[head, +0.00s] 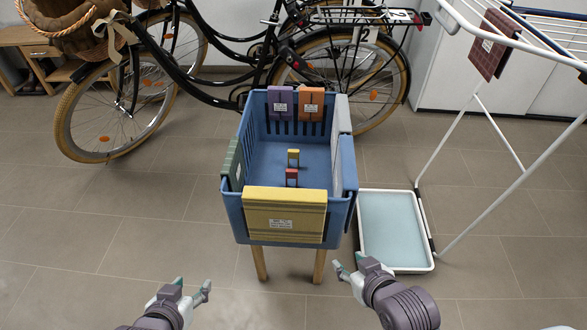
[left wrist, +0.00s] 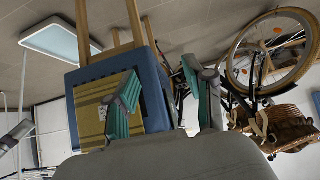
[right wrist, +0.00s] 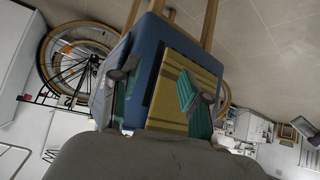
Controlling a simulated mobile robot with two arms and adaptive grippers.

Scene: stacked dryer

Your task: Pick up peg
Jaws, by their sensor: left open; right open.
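Two small pegs stand on the floor of the blue basket: a yellow one (head: 293,158) further back and a red one (head: 291,177) nearer. The basket (head: 265,150) stands on wooden legs, with labelled cloths over its rim, including a yellow one (head: 285,213) on the front. My left gripper (head: 192,287) is open and empty, in front of the basket and to its left. My right gripper (head: 349,265) is open and empty, in front and to its right. Both wrist views show the basket's outside and yellow cloth, upside down; the pegs are hidden there.
A white drying rack (head: 480,105) with a dark red cloth (head: 494,45) stands at the right. A shallow light-blue tray (head: 431,262) lies on the floor beside the basket. A bicycle (head: 330,70) stands behind. The tiled floor at the left is clear.

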